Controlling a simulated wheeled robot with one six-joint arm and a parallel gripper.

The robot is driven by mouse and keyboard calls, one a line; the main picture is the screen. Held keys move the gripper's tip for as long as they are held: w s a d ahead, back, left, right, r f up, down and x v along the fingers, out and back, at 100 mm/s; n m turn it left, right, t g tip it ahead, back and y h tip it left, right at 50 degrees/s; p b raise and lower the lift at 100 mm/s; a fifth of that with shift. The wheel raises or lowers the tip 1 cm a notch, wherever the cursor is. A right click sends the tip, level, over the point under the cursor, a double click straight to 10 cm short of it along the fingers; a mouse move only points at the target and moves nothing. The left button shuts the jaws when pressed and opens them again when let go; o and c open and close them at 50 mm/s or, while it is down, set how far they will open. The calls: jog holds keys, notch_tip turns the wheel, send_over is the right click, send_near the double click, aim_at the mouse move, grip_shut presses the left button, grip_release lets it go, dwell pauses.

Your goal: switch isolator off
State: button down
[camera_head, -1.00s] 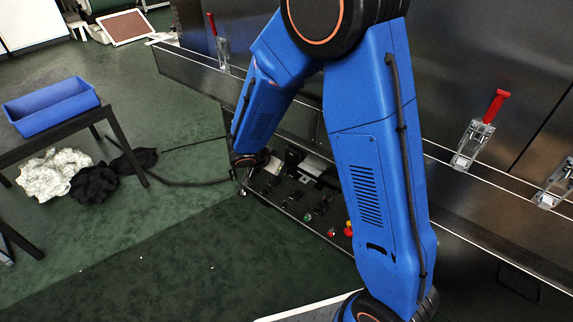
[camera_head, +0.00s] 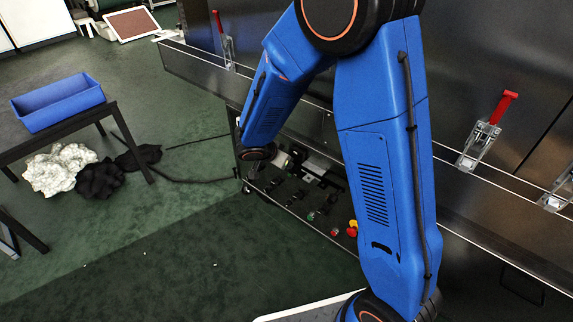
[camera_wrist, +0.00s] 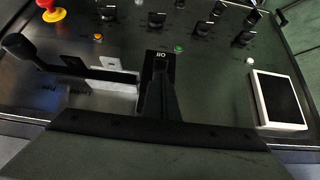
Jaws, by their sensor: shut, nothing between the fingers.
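The control panel (camera_head: 318,222) is low on the machine's front in the head view, partly behind my arm. A black knob-ended lever (camera_wrist: 18,46) stands at the left beside a pale slotted plate (camera_wrist: 105,75). Which part is the isolator handle is not clear.
A red-and-yellow stop button (camera_wrist: 52,10) is at the panel's upper left, and several black rotary switches (camera_wrist: 205,28) line its far side. A white-framed display (camera_wrist: 278,100) is at the right.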

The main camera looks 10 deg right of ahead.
jog(key=v, duration=1.7)
jog(key=shift+r, duration=0.25)
jog(key=s+d+r+n+g+y, duration=0.1)
jog(key=s+d+r, duration=0.1)
jog(key=s+d, duration=0.15)
jog(key=s+d+r+n, duration=0.1)
jog(key=s+d+r, duration=0.15)
jog(key=d, duration=0.25)
jog(key=s+d+r+n+y, duration=0.1)
jog(key=s+d+n, duration=0.2)
jog(key=s, duration=0.4)
jog(key=s+d+r+n+y, duration=0.2)
jog(key=s+d+n, duration=0.1)
jog(key=s, duration=0.4)
jog(key=s+d+r+n+t+y, duration=0.1)
jog(key=s+d+r+n+y, duration=0.1)
jog(key=s+d, duration=0.2)
jog(key=s, duration=0.3)
jog(key=shift+d+n, duration=0.3)
jog(key=shift+n, duration=0.1)
jog(key=shift+w, duration=0.15)
